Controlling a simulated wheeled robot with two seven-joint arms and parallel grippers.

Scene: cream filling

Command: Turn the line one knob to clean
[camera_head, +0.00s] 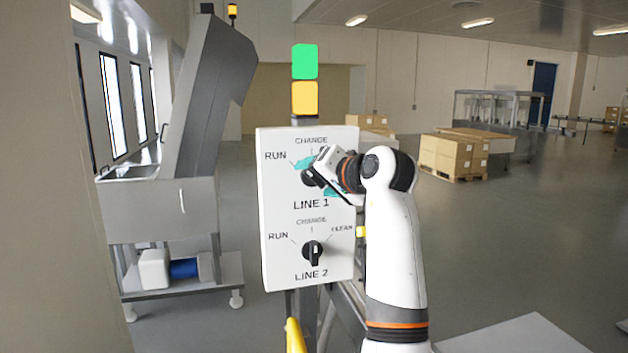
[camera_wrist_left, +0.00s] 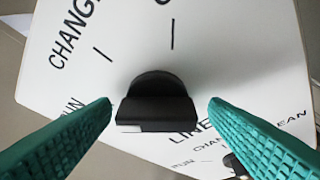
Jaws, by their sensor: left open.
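A white panel (camera_head: 281,205) carries two black knobs with RUN, CHANGE and CLEAN marks. The line 1 knob (camera_head: 307,179) is the upper one, partly covered by my gripper in the head view. My left gripper (camera_head: 317,176) is at this knob, with its teal fingers open. In the left wrist view the line 1 knob (camera_wrist_left: 158,98) lies between the fingertips, with a gap on each side. Which mark it points to I cannot tell. The line 2 knob (camera_head: 312,253) below is upright, toward CHANGE. My right gripper is not in view.
Green (camera_head: 305,62) and yellow (camera_head: 305,98) lamps stand above the panel. A grey steel machine (camera_head: 160,210) stands to the left. Cardboard boxes (camera_head: 452,157) on a pallet and steel tables are farther back right. The floor between is open.

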